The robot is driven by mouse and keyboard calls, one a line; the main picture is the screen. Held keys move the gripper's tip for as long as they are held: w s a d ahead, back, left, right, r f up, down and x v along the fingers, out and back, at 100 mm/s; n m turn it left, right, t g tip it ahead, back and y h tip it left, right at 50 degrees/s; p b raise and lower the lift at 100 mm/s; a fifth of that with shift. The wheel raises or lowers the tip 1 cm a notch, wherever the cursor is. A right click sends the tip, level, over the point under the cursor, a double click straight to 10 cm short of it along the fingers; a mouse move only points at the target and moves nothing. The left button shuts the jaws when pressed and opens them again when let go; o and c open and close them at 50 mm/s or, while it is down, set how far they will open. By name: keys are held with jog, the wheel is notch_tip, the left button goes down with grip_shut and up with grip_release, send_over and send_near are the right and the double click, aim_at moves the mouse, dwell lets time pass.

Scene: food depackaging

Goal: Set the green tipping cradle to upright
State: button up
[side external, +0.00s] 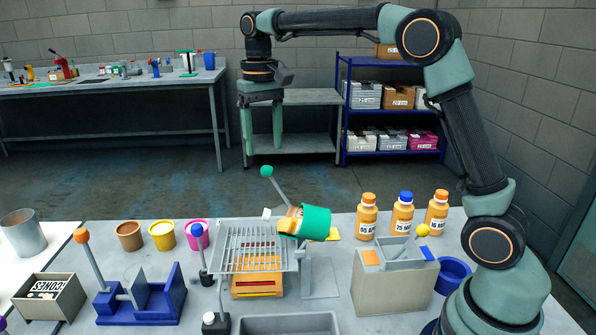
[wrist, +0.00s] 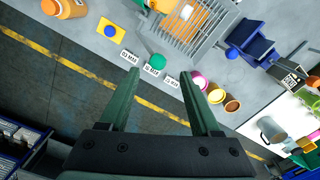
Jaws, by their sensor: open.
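The green tipping cradle (side external: 314,223) is a green cup-like sleeve on a grey stand, beside the right end of a wire grate. It is tilted, nearly on its side, with an orange container showing at its left end. A grey lever with a green ball knob (side external: 267,171) rises up and to the left behind it. My gripper (side external: 262,152) hangs fingers down above the knob, open and empty. In the wrist view the green knob (wrist: 157,60) lies between the lines of the two spread fingertips (wrist: 159,74), apparently below them and not touching.
The wire grate (side external: 250,258) stands over an orange tray. Orange bottles (side external: 402,215) stand at right. Small tubs (side external: 162,236) and a blue-knobbed lever (side external: 197,230) stand left. A blue cradle with an orange-knobbed lever (side external: 82,236) is farther left. Air around my gripper is clear.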

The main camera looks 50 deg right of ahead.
aim_at(266, 166)
notch_tip(266, 166, down, 6)
jog(key=shift+d+r, duration=0.1)
dwell(0.4)
grip_shut()
jog(key=shift+r, duration=0.1)
dwell(1.1)
